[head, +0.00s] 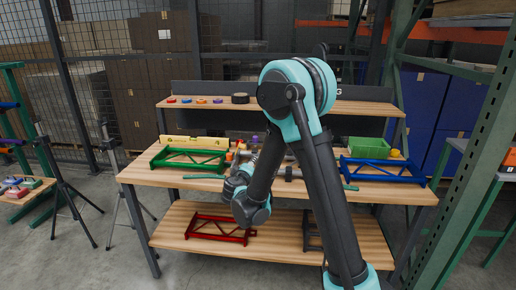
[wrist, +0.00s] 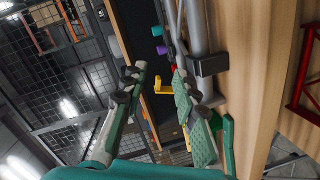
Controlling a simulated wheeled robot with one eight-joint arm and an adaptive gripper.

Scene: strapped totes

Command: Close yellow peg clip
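A small yellow piece (wrist: 163,87), likely the yellow peg clip, shows in the wrist view beyond and between my fingertips. It looks bent, with an upright part at its right end; whether it is open or closed I cannot tell. My gripper (wrist: 160,75) is open, one finger at each side of the picture's middle, with nothing held between them. The right finger's tip is close beside a grey pipe with a black clamp (wrist: 210,65). In the head view my arm hides much of the bench middle, and I cannot make out the yellow clip there.
Purple (wrist: 162,50) and teal (wrist: 157,31) pieces show near the yellow one. A green frame (head: 189,160) and a blue frame (head: 381,170) lie on the workbench (head: 150,172). A green bin (head: 368,147) stands at the back right. A red frame (head: 219,229) lies on the lower shelf.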

